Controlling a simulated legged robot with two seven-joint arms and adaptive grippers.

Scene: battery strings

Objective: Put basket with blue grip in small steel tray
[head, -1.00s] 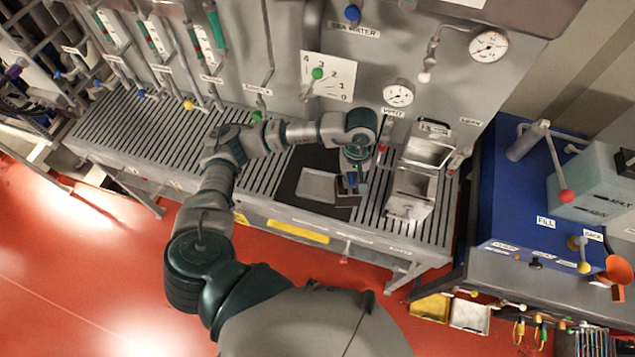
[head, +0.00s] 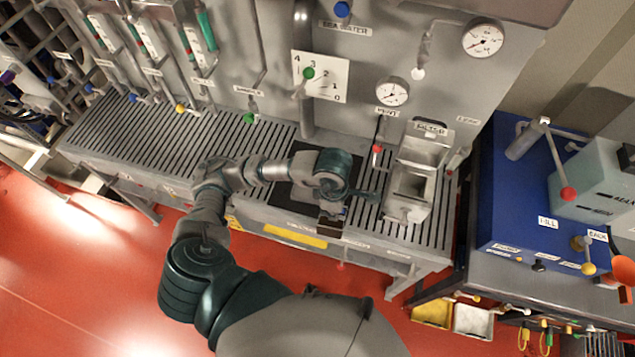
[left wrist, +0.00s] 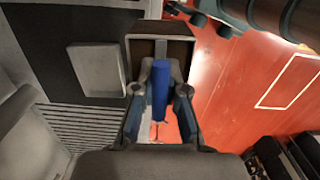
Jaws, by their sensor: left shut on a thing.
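My left gripper (left wrist: 160,95) is shut on the upright blue grip (left wrist: 161,88) of the basket, between its two fingers. The basket (left wrist: 160,48) is a small brown-rimmed box just beyond the fingers in the left wrist view. In the head view the basket (head: 330,222) shows as a dark brown piece below my gripper (head: 331,205), by the bench's front edge. The small steel tray (left wrist: 97,69), a flat grey square on a black mat, lies left of the basket in the wrist view. In the head view my wrist mostly hides it. My right gripper is out of view.
The slatted steel bench (head: 140,135) is clear to the left. An open steel filter box (head: 408,190) stands close right of my gripper. Gauges, pipes and valve levers line the wall behind. A blue unit (head: 515,205) stands further right.

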